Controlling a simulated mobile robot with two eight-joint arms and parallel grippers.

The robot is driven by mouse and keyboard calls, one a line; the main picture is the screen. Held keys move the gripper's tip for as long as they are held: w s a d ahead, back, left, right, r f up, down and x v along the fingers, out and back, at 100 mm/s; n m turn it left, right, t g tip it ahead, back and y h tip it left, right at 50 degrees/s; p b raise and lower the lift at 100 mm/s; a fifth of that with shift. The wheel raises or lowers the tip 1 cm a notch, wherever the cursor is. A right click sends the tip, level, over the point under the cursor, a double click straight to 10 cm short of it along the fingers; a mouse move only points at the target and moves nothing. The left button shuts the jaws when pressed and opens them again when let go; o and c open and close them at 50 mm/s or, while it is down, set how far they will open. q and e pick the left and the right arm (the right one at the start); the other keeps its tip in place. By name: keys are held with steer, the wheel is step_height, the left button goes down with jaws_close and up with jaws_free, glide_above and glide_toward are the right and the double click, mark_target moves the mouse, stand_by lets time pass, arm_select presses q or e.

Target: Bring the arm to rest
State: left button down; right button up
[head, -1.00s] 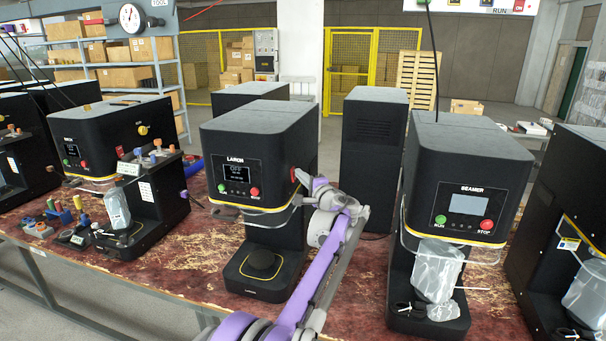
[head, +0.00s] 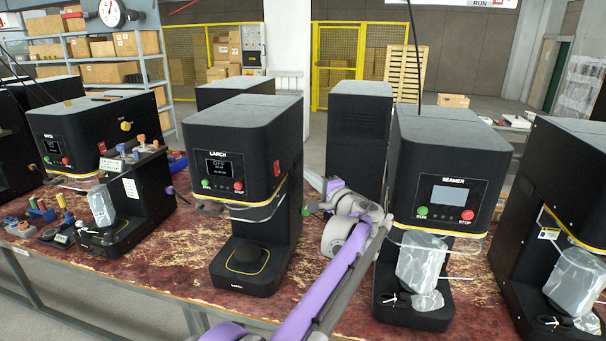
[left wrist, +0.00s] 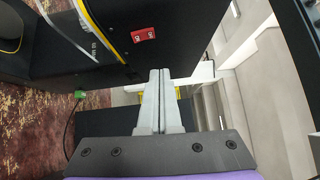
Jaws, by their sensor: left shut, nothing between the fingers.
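My left arm reaches in from the bottom of the head view. Its gripper (head: 316,187) is to the right of the black LARCH machine (head: 240,135), clear of its side. In the left wrist view the two grey fingers (left wrist: 161,102) are pressed together with nothing between them. A red switch (left wrist: 143,34) on the machine's black side shows beyond the fingertips, apart from them. The LARCH screen (head: 219,168) appears to read OFF. My right gripper is not in view.
The SEAMER machine (head: 447,190) stands to the right of my arm, with a plastic-wrapped container at its front. A tall black cabinet (head: 357,130) stands behind my wrist. The red-brown bench top (head: 180,262) has bare room in front of LARCH.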

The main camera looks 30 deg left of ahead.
arm_select(q)
steer(key=shift+d, duration=0.9)
steer(key=shift+s+a, duration=0.1)
steer(key=shift+s, duration=0.05)
steer(key=s+d+f+n+g+h, duration=0.2)
steer(key=s+f+h, duration=0.2)
steer(key=s+f, duration=0.45)
steer(key=s+d+f+n+g+h, duration=0.1)
steer(key=s+f+n+h, duration=0.3)
steer(key=s, duration=0.8)
steer(key=s+d+f+h, duration=0.4)
steer(key=s+d+f, duration=0.3)
steer(key=s, duration=0.3)
steer(key=s+d+f+h, duration=0.3)
steer(key=s+d+f, duration=0.3)
steer(key=s+f, duration=0.3)
steer(key=shift+s+d+f+n+g+h, duration=0.3)
steer(key=shift+s+d+f+g+h, duration=0.1)
steer(key=shift+s, duration=0.3)
